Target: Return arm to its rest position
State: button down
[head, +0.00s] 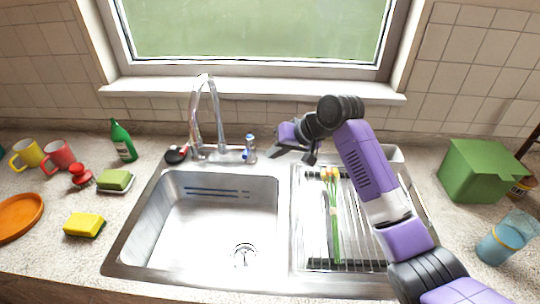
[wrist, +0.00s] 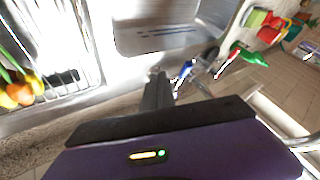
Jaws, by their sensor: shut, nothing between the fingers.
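My purple and black arm reaches in from the lower right of the head view, bent over the drying rack side of the sink. My gripper (head: 311,157) hangs above the counter strip behind the sink, near the top edge of the rack. In the wrist view my gripper (wrist: 158,88) shows as dark fingers close together, shut with nothing between them. It is apart from the faucet (head: 207,118), which stands to its left.
The steel sink (head: 150,215) has an empty basin and a ribbed rack holding orange-tipped green stems (head: 334,215). A green box (head: 480,170) and blue glass (head: 507,238) stand right; mugs, a bottle (head: 123,142) and sponges stand left.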

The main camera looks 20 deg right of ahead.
jog(key=v, duration=0.6)
jog(key=w+d+r+t, duration=0.1)
jog(key=w+r+t, duration=0.3)
jog(key=r+t, duration=0.3)
jog(key=s+a+f+h, duration=0.1)
jog(key=s+f, duration=0.4)
jog(key=s, duration=1.3)
jog(key=s+a+f+n+t+h, duration=0.1)
jog(key=s+f, duration=0.4)
jog(key=s, duration=1.2)
jog(key=s+a+f+h, duration=0.2)
jog(key=s+f, duration=0.3)
jog(key=s, duration=1.3)
jog(key=shift+s+n+h+b, duration=0.3)
jog(key=shift+h+b, duration=0.05)
jog(key=shift+h, duration=0.05)
jog(key=shift+f, duration=0.1)
